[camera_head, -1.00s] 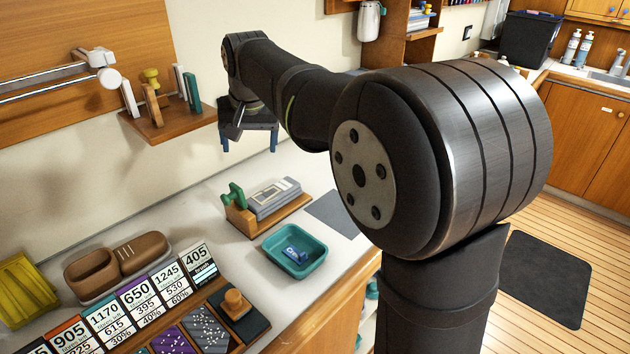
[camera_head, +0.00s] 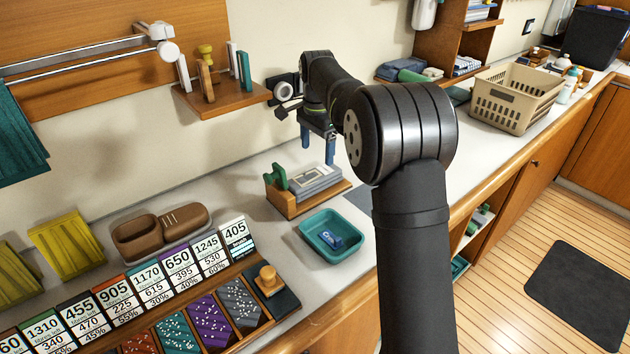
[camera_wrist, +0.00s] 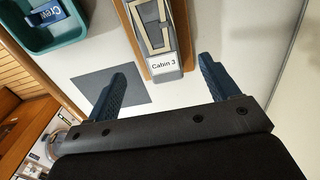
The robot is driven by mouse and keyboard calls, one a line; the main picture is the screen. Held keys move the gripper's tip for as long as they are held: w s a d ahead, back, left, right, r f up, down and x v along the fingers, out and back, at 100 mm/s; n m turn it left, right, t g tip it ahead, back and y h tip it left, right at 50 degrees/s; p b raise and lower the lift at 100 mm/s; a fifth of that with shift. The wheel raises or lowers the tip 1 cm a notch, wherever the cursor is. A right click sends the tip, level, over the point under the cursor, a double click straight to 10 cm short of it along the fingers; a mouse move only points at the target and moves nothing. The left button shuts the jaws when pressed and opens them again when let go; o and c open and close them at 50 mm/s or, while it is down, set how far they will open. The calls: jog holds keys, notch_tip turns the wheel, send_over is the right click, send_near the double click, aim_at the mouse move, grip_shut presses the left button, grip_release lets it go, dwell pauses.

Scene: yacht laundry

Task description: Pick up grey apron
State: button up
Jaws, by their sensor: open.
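A flat grey square (camera_wrist: 112,88) lies on the counter, partly behind the left finger.
A teal tray (camera_head: 306,242) holds a blue tagged item. A beige basket (camera_head: 495,105) stands at the back right. A small wall shelf (camera_head: 232,98) is close to my gripper. A teal cloth (camera_head: 20,140) hangs at left.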

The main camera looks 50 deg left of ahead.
aim_at(315, 174)
notch_tip(315, 174, down, 4)
jog(key=shift+f, duration=0.25)
jog(key=shift+s+f, duration=0.2)
jog(key=shift+f, duration=1.1)
jog(key=shift+s+f, duration=0.2)
jog(key=shift+f, duration=1.1)
jog(key=c, duration=1.2)
jog(key=shift+o, duration=0.2)
jog(key=shift+r, duration=0.15)
